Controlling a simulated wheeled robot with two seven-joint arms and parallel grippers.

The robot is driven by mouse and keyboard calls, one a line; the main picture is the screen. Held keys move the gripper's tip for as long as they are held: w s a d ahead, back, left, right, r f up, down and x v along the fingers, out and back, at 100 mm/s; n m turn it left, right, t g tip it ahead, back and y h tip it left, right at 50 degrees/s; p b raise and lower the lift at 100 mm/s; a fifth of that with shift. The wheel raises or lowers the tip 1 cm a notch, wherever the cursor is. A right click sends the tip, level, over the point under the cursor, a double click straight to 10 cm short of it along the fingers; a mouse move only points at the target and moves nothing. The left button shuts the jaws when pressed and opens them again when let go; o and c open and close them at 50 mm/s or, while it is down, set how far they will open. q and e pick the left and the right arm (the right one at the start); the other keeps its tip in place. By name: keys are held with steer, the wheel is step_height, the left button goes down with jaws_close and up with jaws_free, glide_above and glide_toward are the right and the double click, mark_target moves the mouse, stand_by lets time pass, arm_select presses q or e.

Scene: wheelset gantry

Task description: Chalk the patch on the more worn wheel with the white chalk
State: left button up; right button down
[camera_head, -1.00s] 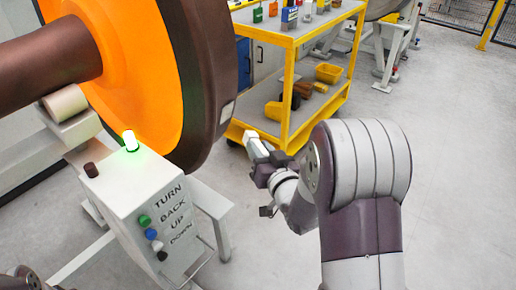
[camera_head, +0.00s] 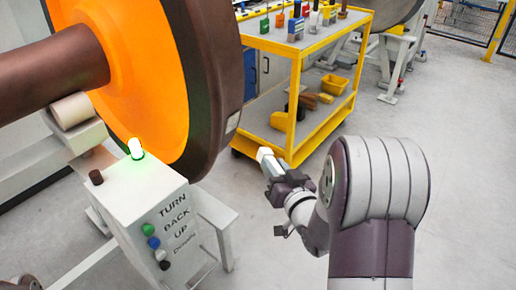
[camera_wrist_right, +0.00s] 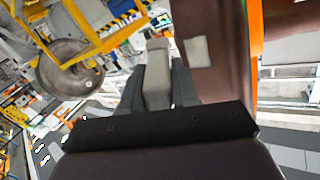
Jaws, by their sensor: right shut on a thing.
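The near wheel (camera_head: 212,75) has an orange face and a brown rim. A small pale patch (camera_head: 233,121) lies on its rim, at the right side. In the right wrist view the patch (camera_wrist_right: 197,52) is a light rectangle on the brown rim. My right gripper (camera_head: 277,172) is shut on the white chalk (camera_head: 265,154), a pale block sticking out of the jaws. The chalk tip is right of and below the patch in the head view, apart from it. In the wrist view the chalk (camera_wrist_right: 157,78) points forward, left of the patch.
A control box (camera_head: 150,205) with a lit green-white lamp (camera_head: 136,149) and several buttons stands below the wheel. A yellow cart (camera_head: 290,105) with bottles and yellow bins stands behind my gripper. Another wheel (camera_wrist_right: 68,68) shows in the wrist view.

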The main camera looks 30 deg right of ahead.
steer(key=shift+w, duration=0.1)
steer(key=w+a+r, duration=0.2)
steer(key=w+a, duration=0.1)
steer(key=w, duration=0.4)
steer(key=shift+w+a+r, duration=0.15)
steer(key=shift+w, duration=0.3)
stand_by(0.7)
steer(key=shift+r+p, duration=0.15)
steer(key=shift+p, duration=0.15)
steer(key=shift+b, duration=0.5)
stand_by(0.3)
steer(key=shift+s+f, duration=0.15)
steer(key=shift+f, duration=0.05)
